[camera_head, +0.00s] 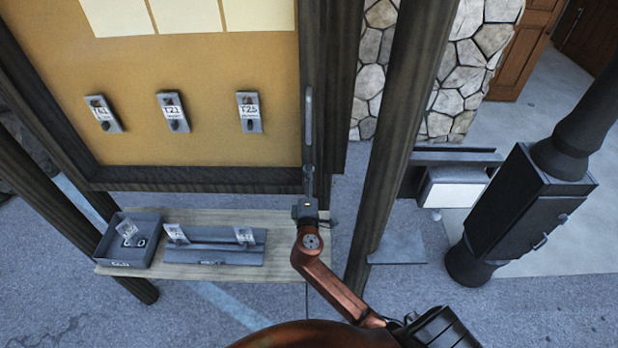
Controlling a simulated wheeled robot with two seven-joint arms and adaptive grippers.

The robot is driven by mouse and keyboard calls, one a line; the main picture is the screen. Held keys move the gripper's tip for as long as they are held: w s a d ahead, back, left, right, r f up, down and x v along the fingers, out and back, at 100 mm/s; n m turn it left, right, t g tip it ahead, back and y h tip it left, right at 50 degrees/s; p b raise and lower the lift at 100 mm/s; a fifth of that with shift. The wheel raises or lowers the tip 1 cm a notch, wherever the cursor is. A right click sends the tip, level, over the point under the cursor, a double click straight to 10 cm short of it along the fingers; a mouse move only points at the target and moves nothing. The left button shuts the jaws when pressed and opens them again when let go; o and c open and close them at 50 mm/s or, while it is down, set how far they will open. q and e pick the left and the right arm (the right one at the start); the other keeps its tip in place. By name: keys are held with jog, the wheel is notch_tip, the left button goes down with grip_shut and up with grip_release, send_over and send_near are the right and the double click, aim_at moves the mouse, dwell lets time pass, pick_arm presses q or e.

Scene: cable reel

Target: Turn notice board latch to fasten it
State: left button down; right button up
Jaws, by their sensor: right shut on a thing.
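The notice board (200,75) has a tan face in a dark wooden frame. On its right frame post is a slim grey vertical handle (309,115). The latch (309,170) is a small dark piece low on the same post, below that handle. My right gripper (309,192) is at the lower end of the post, shut on the latch. Its body and my copper wrist hide much of the latch, so its exact angle is hard to tell. My left gripper is not in view.
Below, a wooden shelf (210,222) holds a grey bin (112,248) and a grey rack (205,256). A dark post (395,140) stands close right of my gripper. A black stove-like box (515,210) stands farther right.

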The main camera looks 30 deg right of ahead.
dwell(0.4)
jog(key=o, duration=1.2)
jog(key=shift+c, duration=0.2)
jog(key=v, duration=1.2)
